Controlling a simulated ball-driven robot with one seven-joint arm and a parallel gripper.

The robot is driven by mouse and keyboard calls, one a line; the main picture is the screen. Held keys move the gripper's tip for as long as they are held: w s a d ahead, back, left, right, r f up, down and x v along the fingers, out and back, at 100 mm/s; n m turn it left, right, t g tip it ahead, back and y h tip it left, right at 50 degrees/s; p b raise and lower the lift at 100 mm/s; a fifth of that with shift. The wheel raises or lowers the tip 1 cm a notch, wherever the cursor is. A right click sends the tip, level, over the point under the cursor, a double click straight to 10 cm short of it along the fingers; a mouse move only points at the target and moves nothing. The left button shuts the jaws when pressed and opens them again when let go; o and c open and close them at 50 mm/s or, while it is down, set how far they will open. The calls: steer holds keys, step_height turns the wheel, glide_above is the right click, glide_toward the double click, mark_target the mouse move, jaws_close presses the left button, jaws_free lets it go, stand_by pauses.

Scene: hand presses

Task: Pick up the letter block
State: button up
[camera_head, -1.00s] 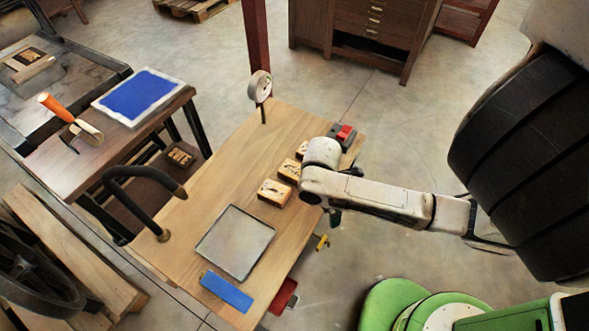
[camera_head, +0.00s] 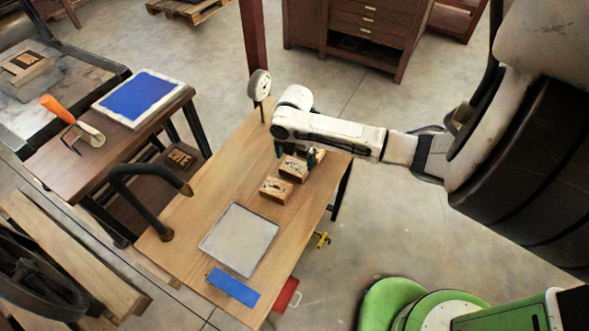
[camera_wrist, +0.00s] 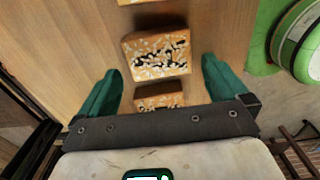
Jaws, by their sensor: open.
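Letter blocks, wooden with dark carved tops, stand in a row on the wooden table (camera_head: 215,210). In the head view I see a nearer block (camera_head: 275,190) and a farther block (camera_head: 293,168) beside my gripper (camera_head: 296,154). In the wrist view my gripper (camera_wrist: 160,68) is open, its green fingers spread to either side of the row. One block (camera_wrist: 157,58) lies between the fingertips. Another block (camera_wrist: 158,97) is closer to the palm, partly hidden by the gripper's bar. A third block (camera_wrist: 140,1) is cut by the top edge. No block is held.
A grey plate (camera_head: 240,238) and blue strip (camera_head: 233,287) lie on the table's near part. A round gauge (camera_head: 260,86) stands at the far left edge, close to my arm. A black curved handle (camera_head: 140,190) rises at the left edge.

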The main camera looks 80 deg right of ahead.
mark_target(295, 166)
steer(key=shift+d+f+p, duration=0.1)
steer(key=shift+f+p, duration=0.25)
steer(key=shift+f, duration=2.4)
steer(key=c, duration=0.7)
